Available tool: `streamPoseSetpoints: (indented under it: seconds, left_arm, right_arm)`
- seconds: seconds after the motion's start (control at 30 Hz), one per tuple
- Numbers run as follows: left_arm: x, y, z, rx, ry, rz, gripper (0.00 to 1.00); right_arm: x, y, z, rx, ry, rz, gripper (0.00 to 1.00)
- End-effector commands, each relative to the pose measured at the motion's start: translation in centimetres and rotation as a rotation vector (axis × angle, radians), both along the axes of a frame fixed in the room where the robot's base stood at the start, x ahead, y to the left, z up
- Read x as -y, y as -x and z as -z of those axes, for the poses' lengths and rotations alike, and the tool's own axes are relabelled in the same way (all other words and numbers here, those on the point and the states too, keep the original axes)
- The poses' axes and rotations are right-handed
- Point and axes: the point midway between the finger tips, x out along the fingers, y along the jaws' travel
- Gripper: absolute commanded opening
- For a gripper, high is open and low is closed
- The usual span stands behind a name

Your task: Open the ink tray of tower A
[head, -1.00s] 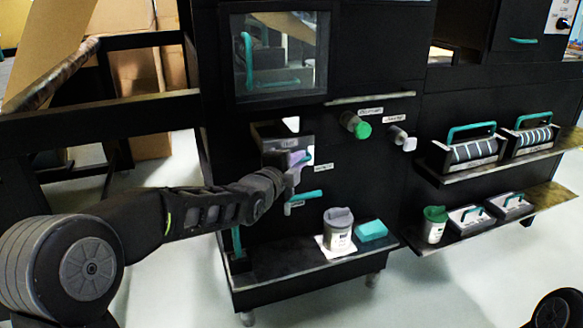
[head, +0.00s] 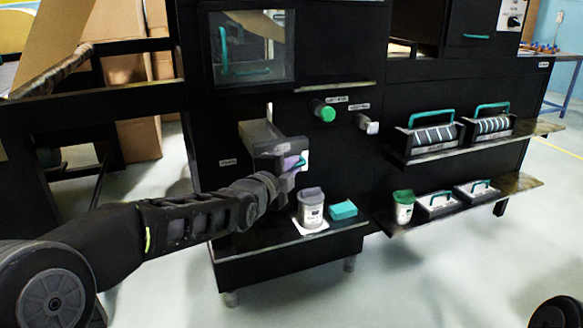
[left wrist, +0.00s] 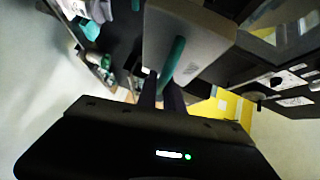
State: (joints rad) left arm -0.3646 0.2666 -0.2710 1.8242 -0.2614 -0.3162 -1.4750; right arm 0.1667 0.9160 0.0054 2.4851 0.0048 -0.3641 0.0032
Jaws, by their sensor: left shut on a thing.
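The ink tray (head: 258,132) is a grey drawer sticking out of the black front of the tower (head: 215,125), below a window. Its front plate (left wrist: 190,28) fills the upper middle of the left wrist view. A teal handle (left wrist: 174,58) runs along that plate. My left gripper (head: 292,168) is at the tray's front and shut on the handle. Its dark fingers (left wrist: 163,95) show at the handle's lower end in the left wrist view. The inside of the tray is mostly hidden. My right gripper is not in view.
Below the tray, a ledge (head: 262,242) holds a grey lidded can (head: 311,208) and a teal block (head: 343,210). A green knob (head: 327,114) and a grey knob (head: 367,124) stick out to the right. Shelves further right hold teal-handled units (head: 433,137). Floor in front is clear.

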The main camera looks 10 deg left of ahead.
Motion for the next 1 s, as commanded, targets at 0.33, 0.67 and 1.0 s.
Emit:
streamPoseSetpoints:
  seconds: [0.33,0.67,1.0]
  left_arm:
    - [0.0,0.0,0.1,-0.001,0.0,-0.001,0.3]
    - [-0.1,0.2,-0.1,0.0,0.0,0.0,0.32]
    - [-1.1,4.4,-0.9,0.001,0.002,-0.001,0.32]
  right_arm:
    - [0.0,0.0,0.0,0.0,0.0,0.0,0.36]
    - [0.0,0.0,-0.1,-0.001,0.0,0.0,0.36]
    - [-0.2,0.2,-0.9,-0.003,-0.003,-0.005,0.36]
